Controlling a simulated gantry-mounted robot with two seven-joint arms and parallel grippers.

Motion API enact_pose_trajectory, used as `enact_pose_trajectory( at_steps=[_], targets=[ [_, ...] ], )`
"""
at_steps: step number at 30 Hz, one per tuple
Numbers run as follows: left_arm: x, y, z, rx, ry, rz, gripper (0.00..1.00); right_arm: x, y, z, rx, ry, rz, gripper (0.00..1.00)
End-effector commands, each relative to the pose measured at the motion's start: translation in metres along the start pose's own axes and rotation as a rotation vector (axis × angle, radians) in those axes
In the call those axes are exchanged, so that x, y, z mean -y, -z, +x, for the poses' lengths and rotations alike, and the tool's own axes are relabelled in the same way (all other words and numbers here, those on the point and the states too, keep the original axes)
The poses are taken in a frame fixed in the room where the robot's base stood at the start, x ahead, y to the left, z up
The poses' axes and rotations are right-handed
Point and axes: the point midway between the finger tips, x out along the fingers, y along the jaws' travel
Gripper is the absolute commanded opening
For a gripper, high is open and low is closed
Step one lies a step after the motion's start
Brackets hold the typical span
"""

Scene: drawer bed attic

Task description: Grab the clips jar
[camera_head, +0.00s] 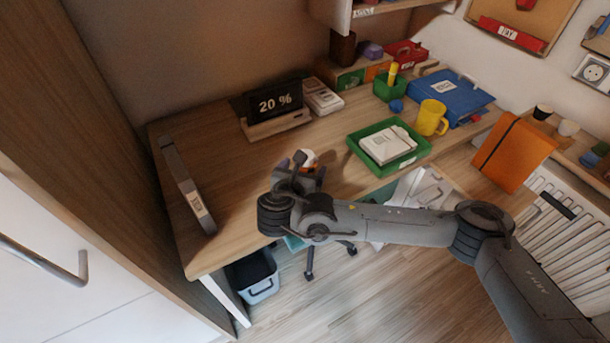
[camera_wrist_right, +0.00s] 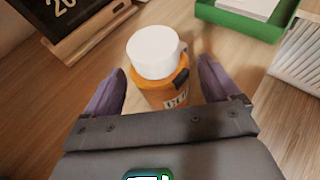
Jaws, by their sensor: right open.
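The clips jar (camera_wrist_right: 158,90) is an orange jar with a white lid and a pale label, standing upright on the wooden desk. In the head view only a bit of the jar (camera_head: 307,156) shows past my right gripper (camera_head: 304,168). In the right wrist view my right gripper (camera_wrist_right: 162,80) is open, with one purple finger on each side of the jar. Gaps show between the fingers and the jar, so it is not held. The lower part of the jar is partly hidden by the gripper body. My left gripper is not in view.
A green tray (camera_head: 357,150) with a white box lies right of the jar. A display reading "20 %" (camera_head: 275,102) stands behind it in a wooden holder. A yellow mug (camera_head: 430,118) and blue binder (camera_head: 452,97) are farther right. The desk's left part is mostly clear.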

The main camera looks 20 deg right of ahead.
Motion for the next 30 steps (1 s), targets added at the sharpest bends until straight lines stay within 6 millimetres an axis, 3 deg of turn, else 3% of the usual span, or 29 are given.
enact_pose_trajectory(
  at_steps=[1,6,17,28,30],
  targets=[
    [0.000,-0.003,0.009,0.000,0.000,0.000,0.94,0.001,0.003,0.010,0.001,0.004,0.002,0.89],
    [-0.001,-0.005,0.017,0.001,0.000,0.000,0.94,0.001,0.000,0.027,0.000,0.003,0.001,0.89],
    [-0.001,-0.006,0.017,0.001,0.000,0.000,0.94,0.001,-0.002,0.033,0.000,0.001,0.000,0.88],
    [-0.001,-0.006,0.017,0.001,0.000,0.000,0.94,0.001,-0.002,0.032,0.000,0.001,0.000,0.31],
    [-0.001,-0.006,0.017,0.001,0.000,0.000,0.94,0.001,-0.002,0.032,0.000,0.000,0.001,0.30]
  ],
)
